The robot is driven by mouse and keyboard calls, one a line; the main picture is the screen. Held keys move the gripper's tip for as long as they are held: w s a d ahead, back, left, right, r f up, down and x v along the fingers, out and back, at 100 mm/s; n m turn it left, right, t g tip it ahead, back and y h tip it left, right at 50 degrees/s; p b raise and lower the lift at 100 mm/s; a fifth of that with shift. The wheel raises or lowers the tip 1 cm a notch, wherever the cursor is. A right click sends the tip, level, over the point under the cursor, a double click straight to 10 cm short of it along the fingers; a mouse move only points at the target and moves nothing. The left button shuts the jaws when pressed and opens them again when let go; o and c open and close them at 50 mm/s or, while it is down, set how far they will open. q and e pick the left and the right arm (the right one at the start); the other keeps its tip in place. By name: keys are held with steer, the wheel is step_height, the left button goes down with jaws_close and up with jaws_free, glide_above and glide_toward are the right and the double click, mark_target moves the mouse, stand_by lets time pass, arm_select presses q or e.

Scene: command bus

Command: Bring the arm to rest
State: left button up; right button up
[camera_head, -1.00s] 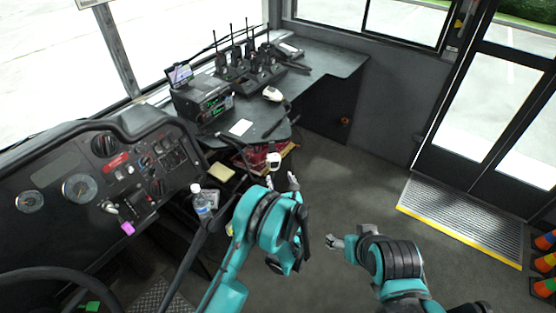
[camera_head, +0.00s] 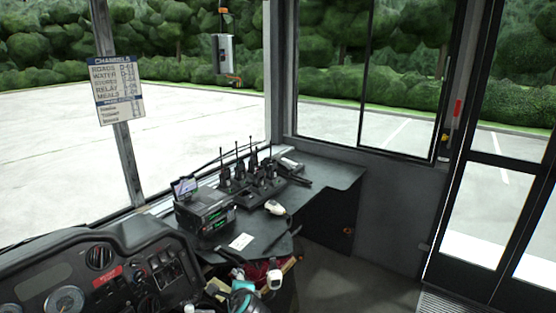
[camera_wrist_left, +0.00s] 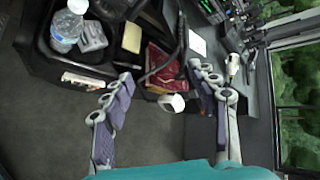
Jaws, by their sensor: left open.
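My left gripper (camera_wrist_left: 160,76) shows in the left wrist view with its two fingers spread wide apart and nothing held between them. A bit of my left arm (camera_head: 242,301) shows at the bottom edge of the head view, and the left fingers cannot be made out there. My right arm and gripper are not in view.
The dashboard (camera_head: 40,283) is at lower left. A water bottle (camera_wrist_left: 66,27) stands in a tray near the left finger. The floor (camera_head: 350,285) beside the desk is clear.

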arm_select(q)
steer(key=s+a+r+n+g+h, duration=0.1)
steer(key=s+a+n+h, duration=0.1)
steer(key=s+n, duration=0.7)
steer(key=s+a+r+n+g+h, duration=0.1)
steer(key=s+n, duration=0.8)
steer(key=s, duration=0.9)
steer(key=shift+a+r+g+h, duration=0.2)
steer(key=shift+a+g+h, duration=0.3)
steer(key=shift+a+g, duration=0.35)
